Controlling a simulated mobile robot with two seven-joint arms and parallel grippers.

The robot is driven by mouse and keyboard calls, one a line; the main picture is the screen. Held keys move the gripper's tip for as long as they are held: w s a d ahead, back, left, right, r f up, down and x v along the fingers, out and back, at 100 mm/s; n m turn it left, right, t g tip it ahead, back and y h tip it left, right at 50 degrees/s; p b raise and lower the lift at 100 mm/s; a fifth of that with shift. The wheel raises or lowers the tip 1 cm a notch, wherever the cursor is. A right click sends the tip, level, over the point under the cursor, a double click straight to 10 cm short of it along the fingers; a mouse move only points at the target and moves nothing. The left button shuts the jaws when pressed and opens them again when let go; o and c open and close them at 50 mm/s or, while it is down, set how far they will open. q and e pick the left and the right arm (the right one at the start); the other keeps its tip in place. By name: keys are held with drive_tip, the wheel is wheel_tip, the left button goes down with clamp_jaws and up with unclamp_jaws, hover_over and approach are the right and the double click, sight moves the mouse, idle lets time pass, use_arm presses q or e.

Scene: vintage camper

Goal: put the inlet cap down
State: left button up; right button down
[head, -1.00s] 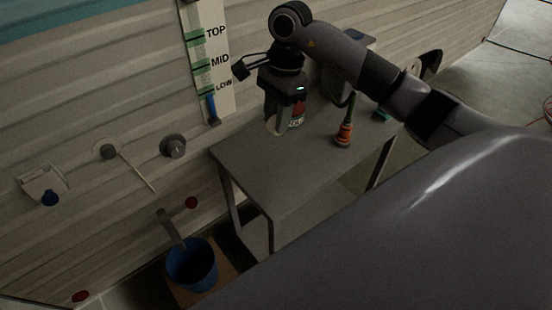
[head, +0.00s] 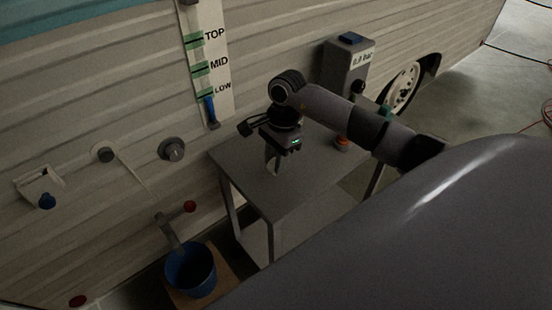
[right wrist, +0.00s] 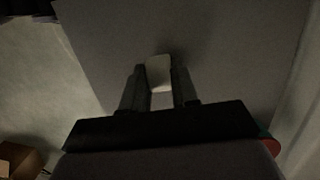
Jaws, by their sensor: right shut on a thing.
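My right gripper (head: 272,166) is low over the grey table (head: 236,165), near its wall side. In the right wrist view the gripper (right wrist: 160,90) is shut on a small pale piece with a rounded top, which I take for the inlet cap (right wrist: 159,72). The cap sits between the fingertips, with the grey tabletop behind it. I cannot tell whether it touches the tabletop. In the head view the cap cannot be made out clearly from the fingers. My left gripper is not in view.
An orange fitting (head: 342,143) stands on the table behind my right forearm. A grey gauge box (head: 345,68) stands beyond it. The camper wall has a round knob (head: 172,148) and a level strip (head: 207,60). A blue bucket (head: 191,270) stands below. The table's near part is bare.

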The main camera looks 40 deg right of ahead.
drive_tip(key=shift+f, duration=0.25)
drive_tip(key=c, duration=0.8)
unclamp_jaws()
drive_tip(key=shift+r, duration=0.1)
drive_tip(key=shift+c, duration=0.2)
